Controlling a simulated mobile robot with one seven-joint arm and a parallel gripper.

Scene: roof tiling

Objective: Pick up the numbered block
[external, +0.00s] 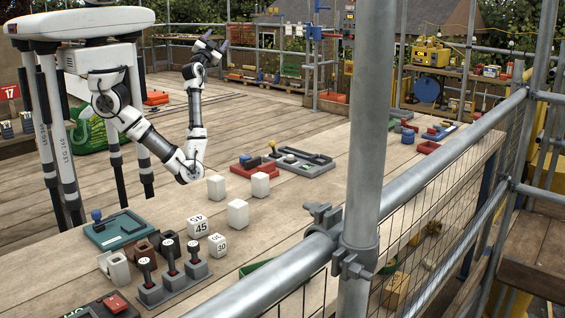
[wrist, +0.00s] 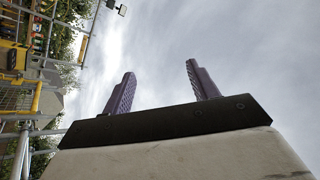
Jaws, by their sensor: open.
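A white block marked 45 (external: 199,227) stands on the wooden table in the external view, with numbers also on its top. A smaller white block marked 30 (external: 218,245) stands just to its right and nearer the camera. Three plain white blocks stand farther back: one at the left (external: 216,187), one at the right (external: 260,184) and one in front (external: 238,213). My gripper (external: 217,40) is raised high above the table, well away from the blocks. The wrist view shows its two purple fingers (wrist: 160,72) apart and empty against the sky; no block shows there.
Dark levers (external: 171,262) on grey bases stand left of the numbered blocks. A green tray (external: 119,230) lies behind them, and a grey tray (external: 298,162) with tools lies farther back. A scaffold pole (external: 370,120) and rail cross the front right. The table's middle right is mostly clear.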

